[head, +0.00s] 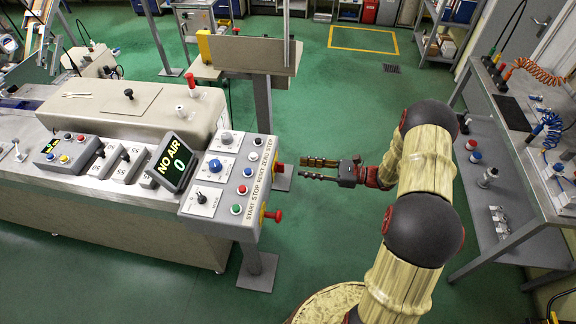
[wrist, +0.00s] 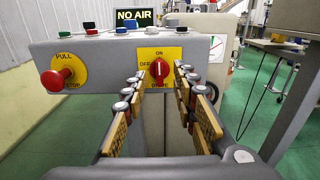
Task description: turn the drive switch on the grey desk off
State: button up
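The drive switch (wrist: 159,69) is a red rotary knob on a yellow plate marked ON at the top, OFF at the left and what looks like DRIVE below. Its handle stands upright, towards ON. It is on the end face of the grey desk (wrist: 212,47); in the head view the switch (head: 278,168) shows as a small red and yellow piece on the desk's right end. My gripper (wrist: 159,82) is open and empty, with its fingertips to either side of the switch in the picture. In the head view my gripper (head: 302,169) is a short gap away from it.
A red PULL/STOP mushroom button (wrist: 56,80) sits left of the switch on the same face. The desk top carries buttons, knobs and a display (head: 172,162) reading NO AIR 0. A grey post (wrist: 305,105) stands at the right. Green floor (head: 330,230) is free around my gripper.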

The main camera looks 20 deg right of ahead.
aim_at(280, 168)
jog(key=x, duration=0.6)
jog(key=shift+w+a, duration=0.15)
jog(key=shift+a, duration=0.25)
jog(key=shift+c, duration=0.8)
grip_shut()
